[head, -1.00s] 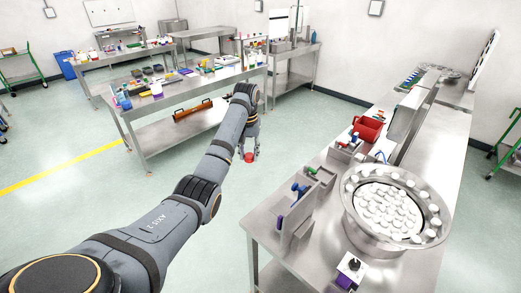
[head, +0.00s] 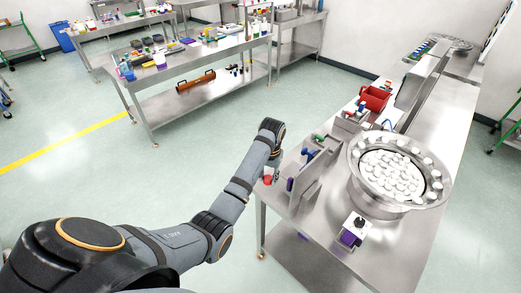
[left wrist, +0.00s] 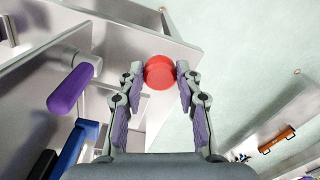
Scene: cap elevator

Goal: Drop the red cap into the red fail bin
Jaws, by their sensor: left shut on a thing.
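The red cap (left wrist: 159,73) is held between the fingertips of my left gripper (left wrist: 160,77) in the left wrist view. The left gripper also shows in the head view (head: 271,176), with the cap (head: 267,180) at its tips, by the left edge of the steel table. The red bin (head: 374,98) stands farther back on that table, to the right of and beyond the gripper. The gripper is apart from the bin. My right gripper is not in view.
The steel table (head: 318,222) carries a bowl of white caps (head: 392,175), upright metal plates (head: 318,170) with coloured handles close to my gripper, and a small control box (head: 354,229). Another cluttered table (head: 200,90) stands behind. Open floor (head: 120,190) lies to the left.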

